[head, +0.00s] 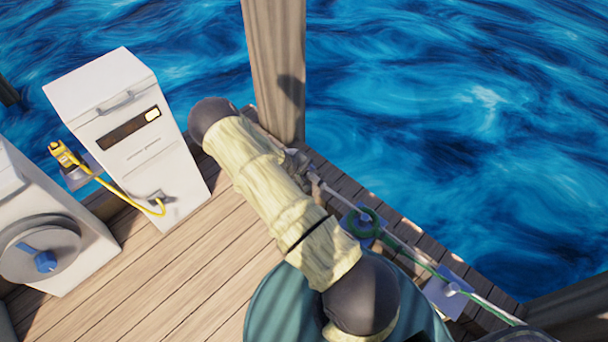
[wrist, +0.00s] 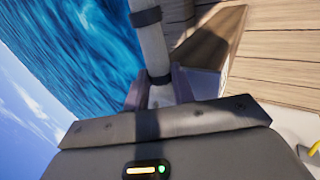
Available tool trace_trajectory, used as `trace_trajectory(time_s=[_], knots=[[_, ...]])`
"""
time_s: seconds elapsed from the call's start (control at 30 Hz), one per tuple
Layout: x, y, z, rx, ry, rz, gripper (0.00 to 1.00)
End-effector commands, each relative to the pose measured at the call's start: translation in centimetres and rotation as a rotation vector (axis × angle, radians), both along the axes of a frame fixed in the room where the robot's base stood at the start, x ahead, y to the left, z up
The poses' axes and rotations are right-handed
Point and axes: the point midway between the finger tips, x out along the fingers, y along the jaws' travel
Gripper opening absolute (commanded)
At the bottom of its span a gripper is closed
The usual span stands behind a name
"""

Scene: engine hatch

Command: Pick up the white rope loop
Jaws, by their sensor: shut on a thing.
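My gripper (wrist: 160,93) shows in the wrist view with its dark fingers shut on a pale, thick length with dark bands. This looks like the white rope loop (wrist: 153,48), seen very close. In the head view my gripper (head: 308,174) is partly hidden behind my arm, at the dock's edge beside the wooden post. A white rope (head: 345,209) runs from it down to the right along the edge. The full loop shape cannot be made out in either view.
A green rope coil (head: 364,223) lies on a cleat plate, with green line running right to another plate (head: 446,292). A wooden post (head: 277,65) stands close to my arm. White cabinets (head: 135,140) and a yellow cable (head: 120,192) are left. Open water lies beyond the edge.

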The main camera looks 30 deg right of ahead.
Motion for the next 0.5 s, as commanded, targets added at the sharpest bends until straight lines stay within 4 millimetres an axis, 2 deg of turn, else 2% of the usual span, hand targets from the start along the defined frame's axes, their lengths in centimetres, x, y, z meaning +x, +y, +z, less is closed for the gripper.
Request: trace_trajectory(time_s=[0.1,0.3,0.5], knots=[[0.2,0.0,2.5,-0.001,-0.004,0.001,0.00],[0.1,0.1,6.2,0.000,-0.004,0.001,0.00],[0.0,0.0,7.7,0.001,-0.002,-0.001,0.00]])
